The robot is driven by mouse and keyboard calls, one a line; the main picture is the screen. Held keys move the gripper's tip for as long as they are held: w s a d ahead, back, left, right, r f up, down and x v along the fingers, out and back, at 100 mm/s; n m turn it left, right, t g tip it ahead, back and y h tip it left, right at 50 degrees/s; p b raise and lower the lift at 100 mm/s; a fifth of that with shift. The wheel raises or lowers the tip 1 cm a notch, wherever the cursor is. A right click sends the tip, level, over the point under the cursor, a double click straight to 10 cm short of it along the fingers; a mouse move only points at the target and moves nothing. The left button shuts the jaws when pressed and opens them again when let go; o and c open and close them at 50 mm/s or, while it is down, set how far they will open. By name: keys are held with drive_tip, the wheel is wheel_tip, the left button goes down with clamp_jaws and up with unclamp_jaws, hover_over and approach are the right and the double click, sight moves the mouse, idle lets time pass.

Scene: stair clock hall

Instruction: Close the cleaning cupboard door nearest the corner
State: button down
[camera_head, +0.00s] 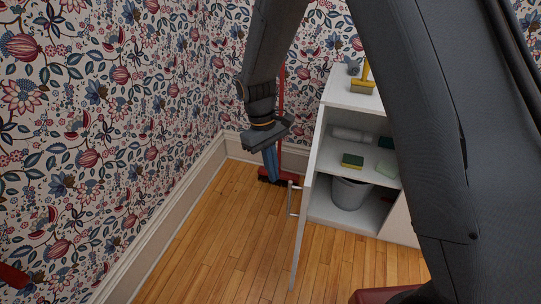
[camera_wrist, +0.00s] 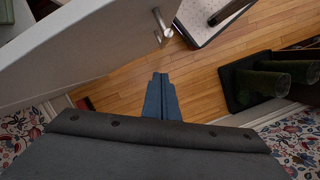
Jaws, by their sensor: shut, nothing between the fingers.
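The white cleaning cupboard (camera_head: 352,100) stands against the papered wall in the head view. Its near-corner door (camera_head: 308,215) is swung wide open, seen almost edge-on, with a metal bar handle (camera_head: 291,198) on its left face. In the wrist view the door (camera_wrist: 75,50) fills the upper left, and its handle (camera_wrist: 162,27) is at top centre. My gripper (camera_head: 270,165) is shut and empty, its blue fingers pointing down on the handle side of the door, towards the corner. In the wrist view the fingertips (camera_wrist: 160,78) are below the handle and appear apart from the door.
A red broom (camera_head: 281,100) stands in the corner behind my gripper. Inside the cupboard are a grey bucket (camera_head: 350,192) and a sponge (camera_head: 352,161); a yellow item (camera_head: 363,82) stands on top. Dark boots (camera_wrist: 285,70) stand on a black tray. Floor left of the door is clear.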

drive_tip(key=shift+s+d+f+p, duration=0.25)
drive_tip(key=shift+s+d, duration=0.45)
drive_tip(key=shift+s, duration=0.1)
drive_tip(key=shift+s+d+f+p, duration=0.2)
drive_tip(key=shift+s+d, duration=0.5)
drive_tip(key=shift+s, duration=0.1)
